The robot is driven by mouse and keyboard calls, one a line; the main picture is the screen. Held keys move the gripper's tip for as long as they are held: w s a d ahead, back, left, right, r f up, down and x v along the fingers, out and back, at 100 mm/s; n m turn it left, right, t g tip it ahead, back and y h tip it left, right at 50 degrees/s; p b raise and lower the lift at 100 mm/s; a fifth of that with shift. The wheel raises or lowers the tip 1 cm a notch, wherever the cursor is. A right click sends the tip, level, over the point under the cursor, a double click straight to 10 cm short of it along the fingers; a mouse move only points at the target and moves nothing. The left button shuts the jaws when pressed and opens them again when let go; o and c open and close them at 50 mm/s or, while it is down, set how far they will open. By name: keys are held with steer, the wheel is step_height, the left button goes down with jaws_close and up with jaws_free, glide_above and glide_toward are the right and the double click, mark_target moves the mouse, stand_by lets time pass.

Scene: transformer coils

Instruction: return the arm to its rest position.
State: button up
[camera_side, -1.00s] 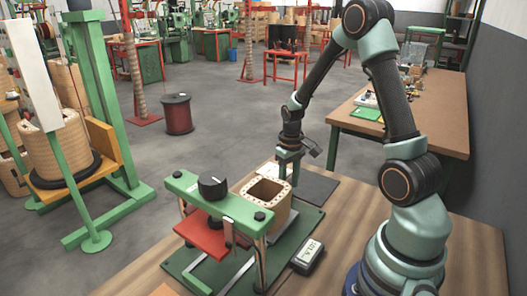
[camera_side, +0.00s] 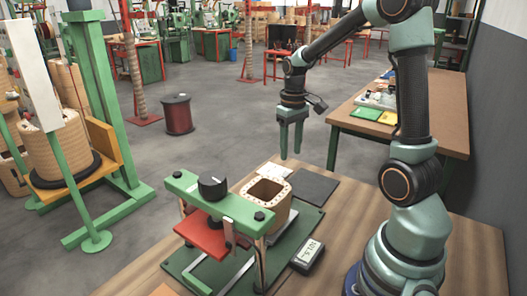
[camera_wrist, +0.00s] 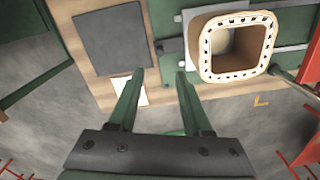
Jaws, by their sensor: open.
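My gripper (camera_side: 291,155) is raised in the air beyond the far edge of the wooden table, with its two green fingers pointing down. In the wrist view the fingers (camera_wrist: 160,78) are spread apart with nothing between them. A square tan coil (camera_side: 268,207) with a hollow middle stands upright on the green press base, below and left of my gripper. It also shows in the wrist view (camera_wrist: 206,58), apart from the fingers.
A green press frame (camera_side: 185,181) with a black knob and red plate (camera_side: 203,235) stands left of the coil. A dark square mat (camera_side: 314,187), a white paper (camera_side: 274,171) and a small meter (camera_side: 307,257) lie nearby. A wooden side bench (camera_side: 442,120) stands behind right.

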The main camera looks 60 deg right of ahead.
steer(key=s+a+r+n+t, duration=0.1)
steer(key=a+r, duration=0.3)
steer(key=a, duration=0.4)
steer(key=s+a+r+n+t, duration=0.2)
steer(key=s+a+r+t, duration=0.2)
steer(key=a, duration=0.5)
steer(key=shift+a+r+t, duration=0.2)
steer(key=shift+r+t, duration=0.1)
steer(key=shift+r, duration=0.4)
